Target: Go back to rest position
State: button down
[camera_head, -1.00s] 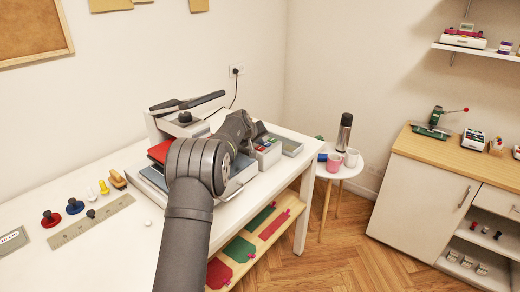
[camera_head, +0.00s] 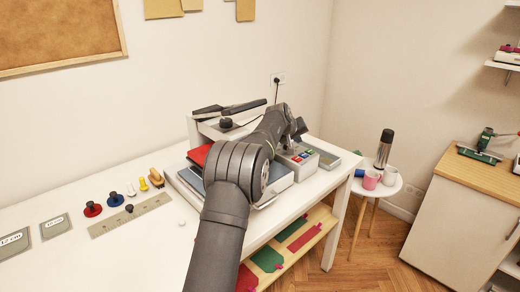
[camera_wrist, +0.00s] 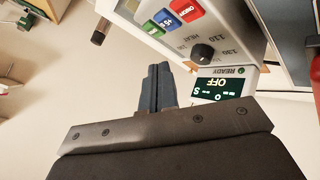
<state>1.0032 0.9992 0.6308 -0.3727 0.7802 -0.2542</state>
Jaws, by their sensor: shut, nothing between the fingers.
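My gripper (camera_wrist: 157,88) is shut and empty in the wrist view, its dark fingers pressed together in front of a control panel (camera_wrist: 222,42). The panel has red, blue and green buttons, a black knob (camera_wrist: 202,54) and a small display (camera_wrist: 220,88) with "READY" and "OFF" lettering. In the head view my arm reaches over the white table to the right side of the heat press (camera_head: 277,188). My gripper is there near the control box (camera_head: 325,158), its fingertips hard to make out. I cannot tell whether it touches the box.
On the table's left lie a ruler (camera_head: 130,216), red and blue knobbed pieces, a yellow piece and labelled grey plates (camera_head: 55,227). A round stool (camera_head: 388,186) holds a flask (camera_head: 383,148) and mugs. A cabinet (camera_head: 462,205) stands at right. The table's front left is clear.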

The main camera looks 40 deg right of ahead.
aim_at(296, 160)
jog(key=shift+f, duration=3.45)
notch_tip(296, 160, up, 6)
jog(key=shift+r, duration=0.25)
notch_tip(296, 160, down, 6)
notch_tip(296, 160, up, 23)
jog(key=a, duration=0.2)
jog(key=shift+w+a+f, duration=0.2)
jog(key=shift+w+a, duration=0.2)
jog(key=shift+w, duration=0.05)
jog(key=shift+d, duration=0.1)
